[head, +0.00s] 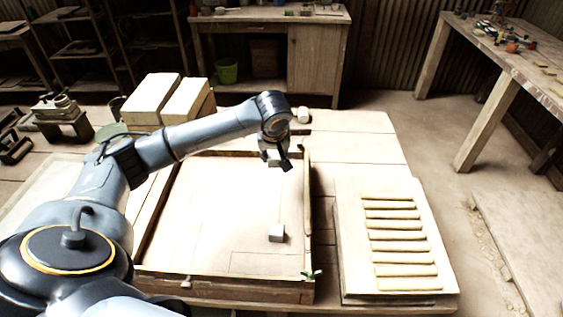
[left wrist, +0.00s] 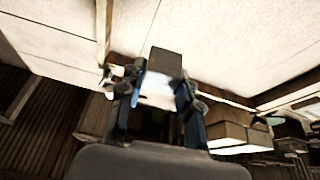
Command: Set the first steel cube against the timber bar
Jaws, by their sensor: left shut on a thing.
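My left gripper (head: 277,160) is over the far right part of a shallow wooden frame (head: 225,283). It is shut on a steel cube, which is mostly hidden by the fingers in the head view. In the left wrist view the held cube (left wrist: 165,63) shows dark on one face and bright between the fingers (left wrist: 160,92). Another small pale cube (head: 276,233) sits on the frame's floor, nearer the front right. A timber bar (head: 307,190) seems to run along the frame's right side. I cannot tell whether the held cube touches anything. My right gripper is not in view.
A board with several pale strips (head: 350,245) lies right of the frame. Large pale blocks (head: 150,98) stand behind on the left. A small pale object (head: 303,115) is on the table behind the frame. Most of the frame's floor is bare.

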